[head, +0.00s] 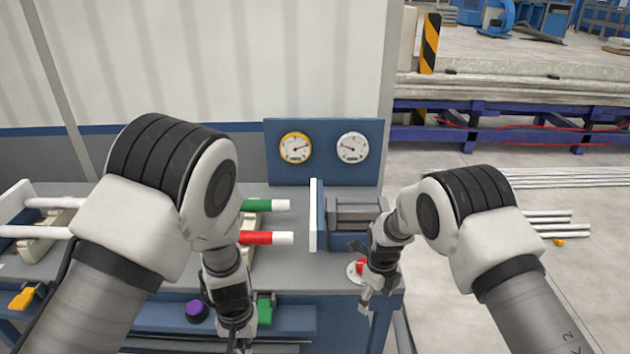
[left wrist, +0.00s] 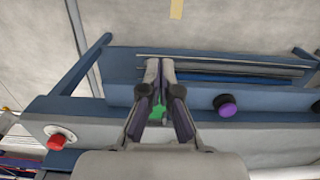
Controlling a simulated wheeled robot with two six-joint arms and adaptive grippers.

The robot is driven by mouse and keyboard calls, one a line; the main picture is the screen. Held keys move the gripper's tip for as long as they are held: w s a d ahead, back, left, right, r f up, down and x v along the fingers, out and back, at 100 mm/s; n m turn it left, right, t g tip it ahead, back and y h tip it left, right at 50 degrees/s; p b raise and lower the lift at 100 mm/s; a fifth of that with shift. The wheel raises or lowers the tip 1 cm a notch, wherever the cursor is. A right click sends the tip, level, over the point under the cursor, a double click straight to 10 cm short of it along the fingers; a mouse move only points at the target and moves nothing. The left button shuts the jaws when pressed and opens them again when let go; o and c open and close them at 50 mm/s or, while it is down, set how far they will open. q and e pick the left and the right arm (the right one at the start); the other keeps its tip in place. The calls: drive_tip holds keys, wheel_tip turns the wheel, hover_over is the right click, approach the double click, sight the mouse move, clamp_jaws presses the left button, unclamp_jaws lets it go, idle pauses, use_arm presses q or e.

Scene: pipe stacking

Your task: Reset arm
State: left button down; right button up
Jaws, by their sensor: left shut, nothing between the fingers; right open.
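My left arm comes in from the left in the head view, and its gripper (head: 240,343) points down in front of the bench, at the lower edge of the picture. In the left wrist view the left gripper (left wrist: 160,66) has its two fingers together with nothing between them. A green part on the bench front shows behind the fingers. My right gripper (head: 375,298) hangs at the bench's right front corner, beside the red button (head: 359,267). It is open and empty. The button also shows in the left wrist view (left wrist: 57,141).
The grey bench (head: 300,268) holds pipes with green (head: 257,205) and red (head: 258,238) sections and a grey vise-like fixture (head: 356,213). Two gauges stand behind on a blue panel (head: 324,170). A purple knob (head: 194,309) is on the front. Loose pipes (head: 550,223) lie on the floor at right.

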drive_tip(key=s+d+f+n+g+b, duration=0.1)
drive_tip(key=s+d+f, duration=0.2)
drive_tip(key=s+f, duration=0.3)
drive_tip(key=s+d+f+n+g+b, duration=0.1)
drive_tip(key=s+d+f, duration=0.2)
drive_tip(key=s, duration=0.6)
drive_tip(key=s+d+f+n+g+b, duration=0.1)
drive_tip(key=s+d+f+n, duration=0.15)
drive_tip(key=s+f, duration=0.35)
use_arm(q)
drive_tip(key=s+a+f, duration=0.5)
drive_tip(key=s+f, duration=0.2)
drive_tip(key=s, duration=0.3)
drive_tip(key=s+a+f, duration=0.5)
drive_tip(key=s+f, duration=0.2)
drive_tip(key=s, duration=0.4)
drive_tip(key=shift+s+a, duration=0.2)
drive_tip(key=shift+a, duration=0.1)
use_arm(e)
drive_tip(key=s+d+r+n+t, duration=0.2)
drive_tip(key=s+n, duration=1.2)
drive_tip(key=n, duration=0.9)
drive_tip(key=shift+s+r+t, duration=0.35)
drive_tip(key=shift+r+t, duration=0.15)
drive_tip(key=shift+t, duration=0.1)
